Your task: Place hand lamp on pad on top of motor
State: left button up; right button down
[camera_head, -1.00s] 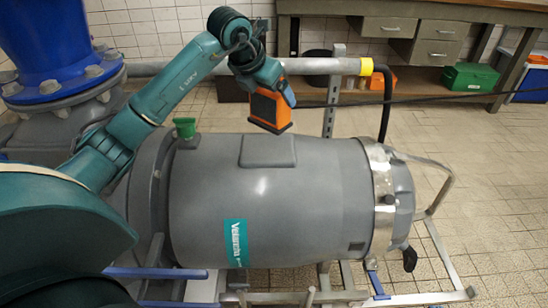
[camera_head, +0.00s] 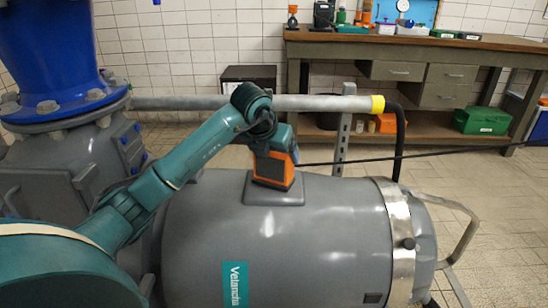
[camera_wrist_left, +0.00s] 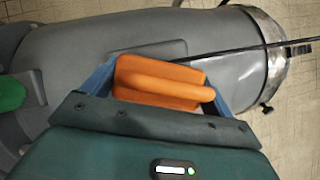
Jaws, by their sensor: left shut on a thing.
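The hand lamp (camera_head: 273,170) is an orange block with a dark face. My left gripper (camera_head: 281,153) is shut on it, and the blue fingers sit on both sides of the orange body (camera_wrist_left: 160,85) in the left wrist view. The grey motor (camera_head: 315,240) lies across the head view. Its raised pad (camera_head: 274,195) is directly under the lamp, and a pad corner (camera_wrist_left: 165,48) also shows in the wrist view. The lamp's lower edge is at or just above the pad; I cannot tell whether they touch. My right gripper is not in view.
A pipe with a yellow end (camera_head: 376,106) runs behind the motor. A green piece (camera_wrist_left: 10,92) shows left in the wrist view.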

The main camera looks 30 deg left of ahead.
pick_arm(q)
jog(key=shift+f, duration=0.15)
jog(key=o, duration=1.1)
